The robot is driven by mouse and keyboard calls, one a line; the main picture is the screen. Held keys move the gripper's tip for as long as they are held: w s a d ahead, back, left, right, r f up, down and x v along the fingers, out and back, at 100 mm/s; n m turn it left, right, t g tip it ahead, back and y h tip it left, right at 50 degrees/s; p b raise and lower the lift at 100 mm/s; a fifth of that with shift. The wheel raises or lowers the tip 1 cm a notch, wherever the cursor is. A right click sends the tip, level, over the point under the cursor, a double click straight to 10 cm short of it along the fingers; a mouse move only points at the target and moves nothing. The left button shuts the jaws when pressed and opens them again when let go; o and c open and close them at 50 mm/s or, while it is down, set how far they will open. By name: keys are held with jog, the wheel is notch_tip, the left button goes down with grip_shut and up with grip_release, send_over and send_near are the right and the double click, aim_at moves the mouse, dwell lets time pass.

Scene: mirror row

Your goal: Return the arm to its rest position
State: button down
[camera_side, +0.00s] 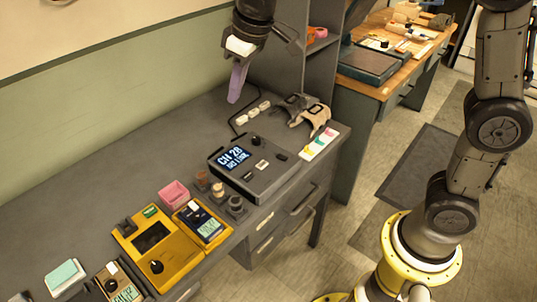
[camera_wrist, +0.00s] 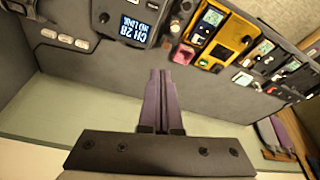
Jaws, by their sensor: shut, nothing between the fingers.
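My gripper (camera_side: 234,98) hangs above the back of the grey desk (camera_side: 100,210) in the side view, fingers pointing down. Its purple fingers are pressed together with nothing between them. In the wrist view the shut gripper (camera_wrist: 160,74) shows at the centre, above a dark mounting bar. The fingers look apart from everything on the desk. My arm's lower links and yellow base ring stand at the right of the side view.
Below and right of the gripper is a dark console with a lit screen (camera_side: 238,160). Nearby are gloves (camera_side: 308,112), white blocks (camera_side: 252,112), a pink box (camera_side: 174,195) and yellow meters (camera_side: 155,245). A grey shelf (camera_side: 315,65) rises right of the gripper.

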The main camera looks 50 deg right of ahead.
jog(key=s+d+r+m+t, duration=0.1)
jog(key=s+d+r, duration=0.1)
jog(key=s+d, duration=0.35)
jog(key=s+d+r+m+t, duration=0.1)
jog(key=s+d+r, duration=0.2)
jog(key=s, duration=0.5)
jog(key=s+d+f+m+h, duration=0.1)
jog(key=s+d+f, duration=0.1)
jog(key=s+f, duration=0.7)
jog(key=s, duration=0.3)
jog(key=shift+s+d, duration=0.25)
jog(key=shift+d, duration=0.05)
jog(key=shift+r, duration=0.1)
